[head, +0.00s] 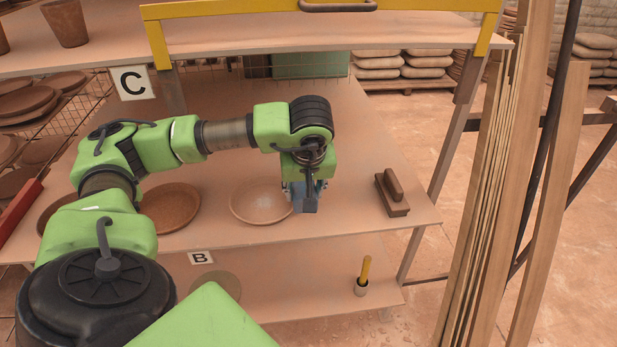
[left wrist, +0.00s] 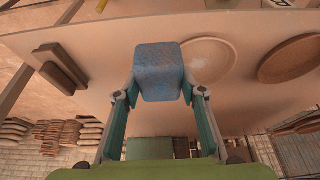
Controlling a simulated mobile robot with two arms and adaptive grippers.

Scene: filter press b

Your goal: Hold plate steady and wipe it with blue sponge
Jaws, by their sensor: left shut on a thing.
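A pale, dusty plate (head: 258,201) lies on the shelf board, and it also shows in the left wrist view (left wrist: 213,60). My left gripper (head: 304,190) points down at the plate's right edge. In the left wrist view my left gripper (left wrist: 160,90) is shut on a blue sponge (left wrist: 158,70) with worn, brownish patches. In the head view the sponge (head: 305,205) overlaps the plate's right rim. I cannot tell whether it touches the plate. My right gripper is not in view.
Brown plates (head: 170,207) lie left of the pale plate. A wooden block with a handle (head: 392,192) sits to the right. A yellow-handled brush (head: 364,275) stands on the lower shelf. Upright planks (head: 495,170) stand at the right. The board between sponge and block is clear.

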